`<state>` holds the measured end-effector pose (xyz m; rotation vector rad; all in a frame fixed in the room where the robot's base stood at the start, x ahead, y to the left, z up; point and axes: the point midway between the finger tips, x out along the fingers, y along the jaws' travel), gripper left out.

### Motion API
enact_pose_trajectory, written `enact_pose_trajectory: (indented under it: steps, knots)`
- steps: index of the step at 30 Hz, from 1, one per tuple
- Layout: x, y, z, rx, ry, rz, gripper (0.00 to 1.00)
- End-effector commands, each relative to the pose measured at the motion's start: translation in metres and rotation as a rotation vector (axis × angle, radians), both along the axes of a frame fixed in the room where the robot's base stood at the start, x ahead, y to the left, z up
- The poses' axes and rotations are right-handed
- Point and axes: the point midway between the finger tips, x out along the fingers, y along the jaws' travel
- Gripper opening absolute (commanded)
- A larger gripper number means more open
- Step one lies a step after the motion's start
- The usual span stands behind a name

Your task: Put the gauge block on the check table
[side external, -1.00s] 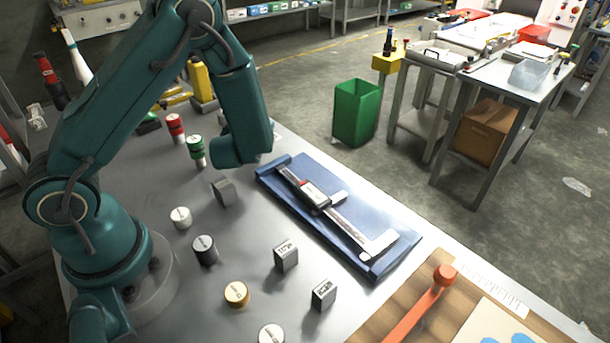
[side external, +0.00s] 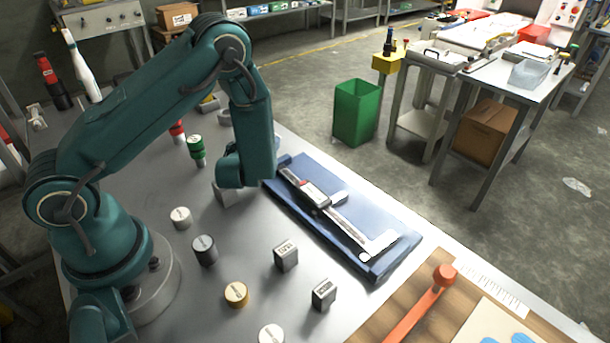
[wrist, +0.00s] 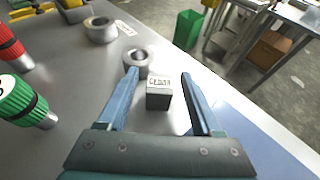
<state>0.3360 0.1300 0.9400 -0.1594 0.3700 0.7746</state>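A grey block with a marked label (wrist: 158,98) stands on the metal bench in the wrist view; it also shows in the side external view (side external: 224,196), partly hidden by my arm. Two more grey labelled blocks, one (side external: 286,258) and another (side external: 323,294), stand nearer the front. My gripper (wrist: 159,74) is open, its blue fingers on either side of the first block with gaps. In the side view its fingers are hidden. A blue slab (side external: 345,242) bearing a caliper (side external: 318,197) lies to the right; I cannot tell whether it is the check table.
Green (side external: 196,149) and red (wrist: 12,48) knobbed gauges and steel rings (wrist: 137,62) stand behind and left of the block. White (side external: 181,217), black (side external: 204,249) and brass (side external: 236,294) weights stand in front. A wooden board with an orange hammer (side external: 425,306) is at the front right.

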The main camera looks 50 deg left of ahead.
Motion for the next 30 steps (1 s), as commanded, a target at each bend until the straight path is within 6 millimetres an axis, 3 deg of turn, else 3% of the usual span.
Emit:
enact_pose_trajectory:
  steps: [11, 30]
  knots:
    - [-0.004, -0.006, 0.005, -0.001, 0.001, -0.002, 0.67]
    - [-0.070, -0.072, 0.045, -0.001, -0.002, -0.005, 0.67]
